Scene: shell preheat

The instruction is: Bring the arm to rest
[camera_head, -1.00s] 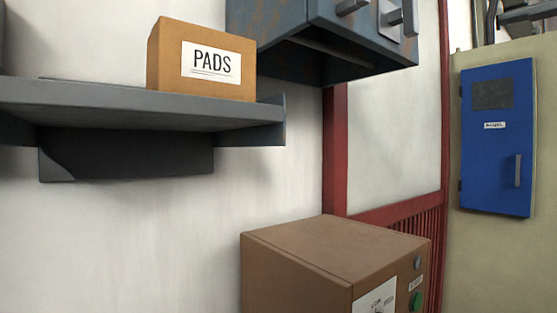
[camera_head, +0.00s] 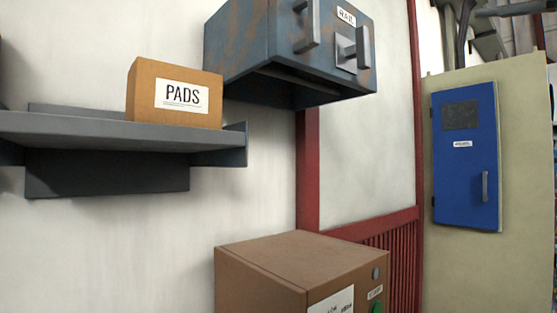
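My arm and my gripper are not in view in the head camera, so their pose and the gripper's opening do not show. The view holds only the wall, shelf, boxes and cabinets around me.
A grey shelf (camera_head: 90,132) on the left bears a cardboard PADS box (camera_head: 147,93). A blue-grey wall cabinet (camera_head: 245,38) with handles hangs right of it. A brown box-shaped unit (camera_head: 285,262) with a green button stands below. A blue panel door (camera_head: 465,180) is at right.

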